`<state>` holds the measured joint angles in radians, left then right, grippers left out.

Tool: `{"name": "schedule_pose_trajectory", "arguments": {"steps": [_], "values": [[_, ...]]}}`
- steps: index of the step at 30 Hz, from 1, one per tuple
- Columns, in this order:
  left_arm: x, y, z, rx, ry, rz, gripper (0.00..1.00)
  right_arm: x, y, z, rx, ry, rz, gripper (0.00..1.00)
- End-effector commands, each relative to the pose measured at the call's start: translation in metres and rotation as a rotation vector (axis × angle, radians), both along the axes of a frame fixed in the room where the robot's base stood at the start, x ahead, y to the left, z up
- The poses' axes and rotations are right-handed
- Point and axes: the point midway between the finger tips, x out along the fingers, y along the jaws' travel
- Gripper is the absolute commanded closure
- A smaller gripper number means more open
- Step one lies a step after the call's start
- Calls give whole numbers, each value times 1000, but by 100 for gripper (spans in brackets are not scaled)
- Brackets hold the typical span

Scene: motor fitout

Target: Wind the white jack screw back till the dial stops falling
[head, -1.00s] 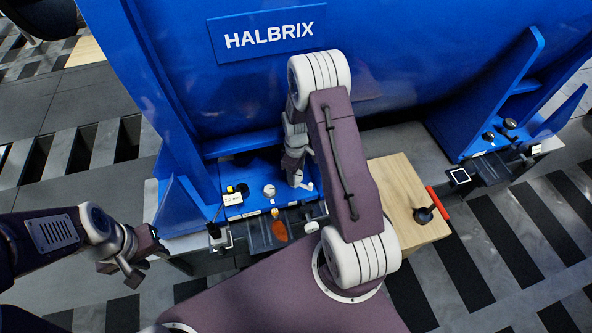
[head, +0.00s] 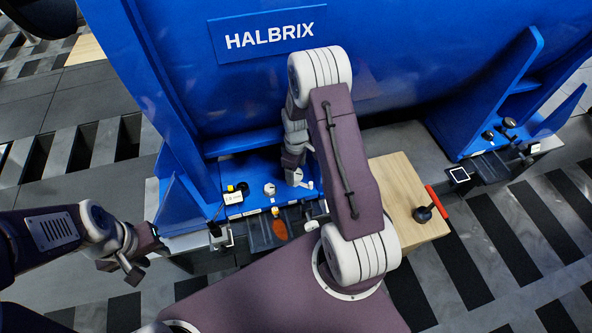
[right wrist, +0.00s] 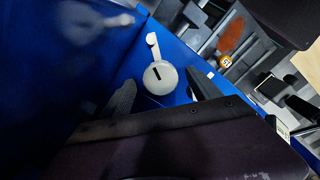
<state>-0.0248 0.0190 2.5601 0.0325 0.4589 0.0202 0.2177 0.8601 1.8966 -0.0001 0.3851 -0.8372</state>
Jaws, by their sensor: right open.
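The white jack screw (right wrist: 159,77), a round head with a dark slot and a short crank arm, stands at the blue foot in the right wrist view. Its crank arm points up and slightly left there. In the head view part of its white crank (head: 308,184) shows under my right gripper (head: 294,172). The right wrist view shows my right gripper (right wrist: 160,95) open, one dark finger on each side of the screw head; I cannot tell whether they touch it. My left gripper (head: 128,268) hangs empty at the left, its opening unclear. I cannot make out a dial reading.
A blue HALBRIX motor housing (head: 340,70) rises behind the feet. Another white-topped fitting (head: 269,189) stands left of my right gripper. A dark tray (head: 262,236) and an orange oval piece (head: 280,230) lie in front. A wooden board (head: 395,190) is at the right.

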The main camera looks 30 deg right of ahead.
Motion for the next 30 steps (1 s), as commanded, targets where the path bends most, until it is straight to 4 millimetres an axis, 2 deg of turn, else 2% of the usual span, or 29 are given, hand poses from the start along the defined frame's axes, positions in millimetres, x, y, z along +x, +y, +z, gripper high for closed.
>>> {"name": "schedule_pose_trajectory", "arguments": {"steps": [1, 3, 6, 10, 14, 30], "values": [[0, 0, 12, 0, 0, 0, 64, 1, 0, 18, 0, -3, 0, 28], [0, 0, 21, 0, 0, 0, 64, 1, 0, 36, -1, -4, 0, 28], [0, 0, 30, 0, 0, 0, 64, 1, 0, 57, -1, -3, 0, 28], [0, 0, 37, 0, 0, 0, 64, 1, 0, 74, 0, -3, 0, 28], [0, 0, 38, 0, 0, 0, 64, 0, 0, 80, 0, -1, 0, 28], [0, 0, 37, 0, 0, 0, 64, 0, 0, 79, 0, -1, 0, 28]]}}
